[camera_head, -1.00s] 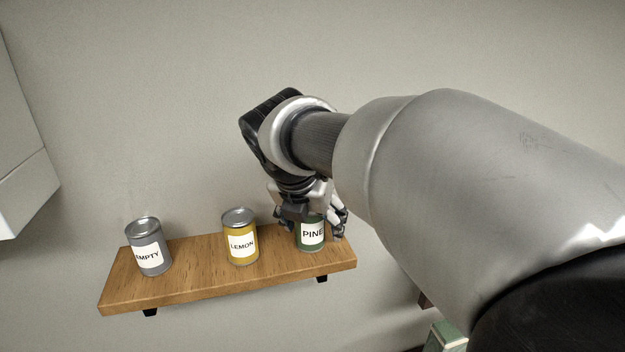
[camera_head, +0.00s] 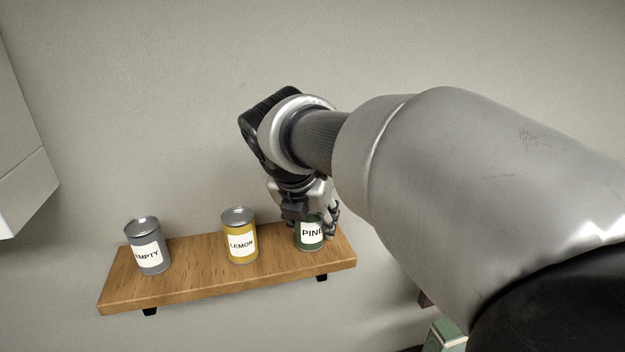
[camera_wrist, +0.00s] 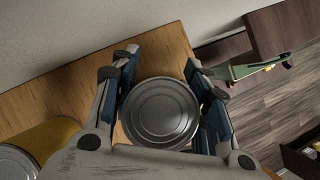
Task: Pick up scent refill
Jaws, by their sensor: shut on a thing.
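The green can labelled PINE (camera_head: 309,236) stands upright at the right end of the wooden shelf (camera_head: 190,287). My gripper (camera_head: 316,222) reaches down over it from above and is shut on it. In the wrist view the can's round silver lid (camera_wrist: 160,113) lies between the two fingers of my gripper (camera_wrist: 163,85), one on each side. The upper part of the can is partly hidden by the fingers in the head view. The can appears to rest on the shelf.
A yellow can labelled LEMON (camera_head: 240,238) stands left of the green can, and a grey can labelled EMPTY (camera_head: 148,247) farther left. The wall (camera_head: 150,110) is close behind the shelf. A green object (camera_head: 447,336) shows below right.

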